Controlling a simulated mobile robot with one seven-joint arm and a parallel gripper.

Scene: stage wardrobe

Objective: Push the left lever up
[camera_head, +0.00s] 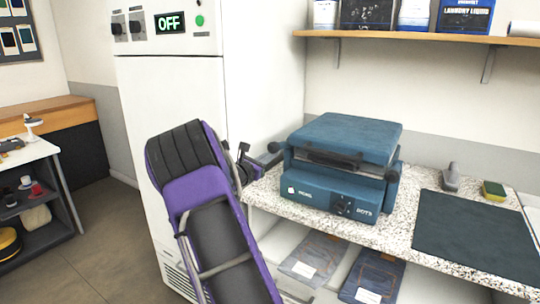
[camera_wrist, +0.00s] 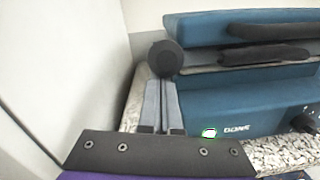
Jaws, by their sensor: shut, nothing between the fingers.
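In the wrist view the black knob (camera_wrist: 165,58) is just beyond my fingertips. My gripper (camera_wrist: 164,84) is shut and empty; its two grey fingers point at the knob from just below. I cannot tell whether they touch it. A dark arm part (camera_head: 392,173) shows at the press's right side. Two small dark switches (camera_head: 128,27) sit on the white cabinet (camera_head: 170,95), left of its OFF display.
A dark mat (camera_head: 475,235), a grey bottle-like item (camera_head: 450,177) and a sponge (camera_head: 493,189) are to the right. A shelf (camera_head: 420,38) hangs above.

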